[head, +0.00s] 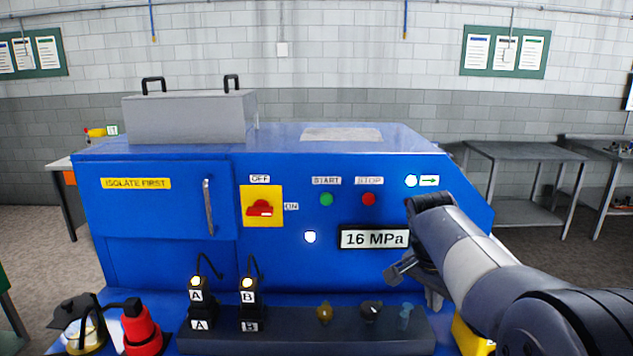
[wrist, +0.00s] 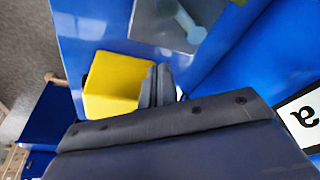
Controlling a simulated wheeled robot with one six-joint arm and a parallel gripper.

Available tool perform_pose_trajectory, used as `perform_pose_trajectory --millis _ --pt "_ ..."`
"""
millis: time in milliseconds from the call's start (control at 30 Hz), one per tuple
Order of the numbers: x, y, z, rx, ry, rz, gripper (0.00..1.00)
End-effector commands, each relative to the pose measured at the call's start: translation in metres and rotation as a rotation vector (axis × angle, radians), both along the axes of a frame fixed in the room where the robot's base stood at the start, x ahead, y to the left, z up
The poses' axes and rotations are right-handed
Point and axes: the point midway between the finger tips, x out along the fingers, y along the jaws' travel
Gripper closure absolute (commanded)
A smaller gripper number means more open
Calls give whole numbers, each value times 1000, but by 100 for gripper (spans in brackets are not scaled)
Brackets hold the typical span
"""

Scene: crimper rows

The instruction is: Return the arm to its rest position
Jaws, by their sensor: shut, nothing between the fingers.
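My arm (head: 480,262) reaches in from the lower right, bent at its top in front of the blue machine (head: 150,215). My gripper (head: 434,299) hangs below the bend, above the machine's front ledge near its right end, and is partly hidden by the arm. In the wrist view my gripper's fingers (wrist: 158,86) are together with nothing between them. They appear beside a yellow block (wrist: 112,88), which also shows partly behind the arm in the head view (head: 470,338).
A dark strip (head: 285,333) on the ledge bears plugs A (head: 197,297) and B (head: 248,297) and several small parts. A red bottle (head: 140,330) and a kettle-like pot (head: 80,325) stand at left. The 16 MPa display (head: 374,239) is close to my gripper. A grey table (head: 525,152) stands right.

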Motion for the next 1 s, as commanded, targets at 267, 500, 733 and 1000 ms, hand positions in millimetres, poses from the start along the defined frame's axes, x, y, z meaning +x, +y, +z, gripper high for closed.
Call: perform_pose_trajectory --millis 267,500,733,1000 --pt "3 -8 -7 -17 -18 198 100" --pt "5 -14 -12 -40 -35 342 100" --pt "8 -15 -12 -39 -36 400 100" --pt "9 -15 -12 -39 -37 406 100"
